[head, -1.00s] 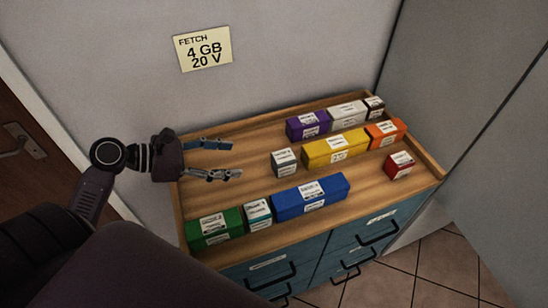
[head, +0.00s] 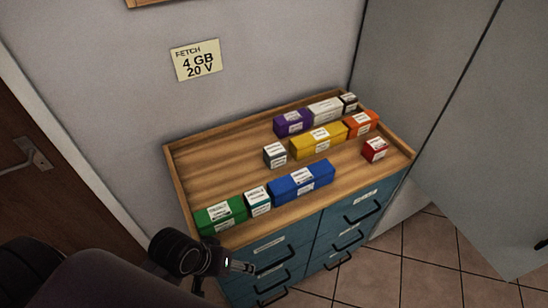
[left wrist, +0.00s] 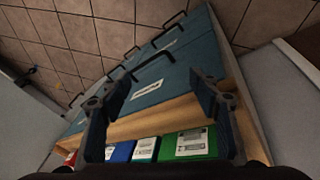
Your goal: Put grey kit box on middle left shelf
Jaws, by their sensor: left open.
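A small grey box (head: 275,155) with a white label stands on the wooden top, left of the yellow box; I take it as the grey kit box. My left gripper (head: 241,267) is low in front of the cabinet's left drawers, well apart from the grey box. In the left wrist view my left gripper (left wrist: 162,88) is open with nothing between its fingers. The grey box cannot be made out there. My right gripper is not in view. No shelf that I can identify as the middle left one shows.
Green (head: 220,214), teal (head: 257,201) and blue (head: 301,182) boxes line the front edge. Yellow (head: 318,141), orange (head: 361,124), purple (head: 293,122), white (head: 325,109) and red (head: 375,149) boxes stand farther back or right. The wooden top's back left is bare. Drawer handles protrude in front.

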